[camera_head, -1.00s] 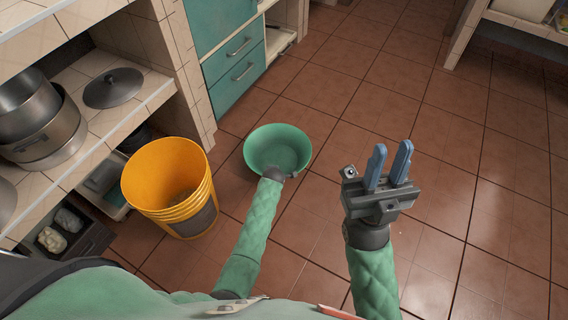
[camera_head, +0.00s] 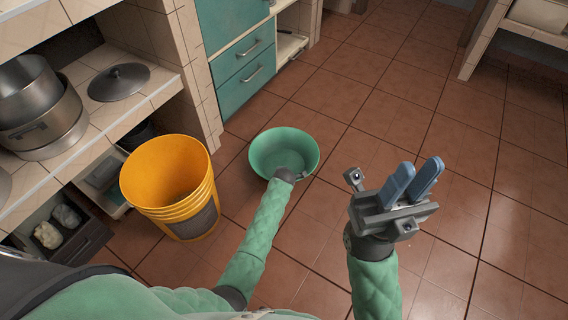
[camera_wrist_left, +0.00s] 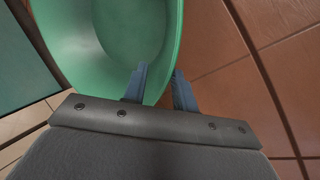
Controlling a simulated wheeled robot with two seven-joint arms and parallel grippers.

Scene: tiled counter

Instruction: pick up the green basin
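The green basin (camera_head: 270,148) sits on the tiled floor in the middle of the head view, right of the yellow bucket. My left arm reaches down to its near rim; in the head view the left gripper's fingers are hidden behind the wrist. In the left wrist view the left gripper (camera_wrist_left: 158,88) is open, with the basin's rim (camera_wrist_left: 172,40) passing between its fingers. One finger is over the inside of the basin, the other outside. My right gripper (camera_head: 413,178) is open and empty above the floor, right of the basin.
A yellow bucket (camera_head: 138,182) stands close left of the basin. Tiled shelves with pots (camera_head: 45,110) and a lid (camera_head: 118,82) are at left. Teal drawers (camera_head: 245,75) stand behind the basin. The floor (camera_head: 500,200) to the right is clear.

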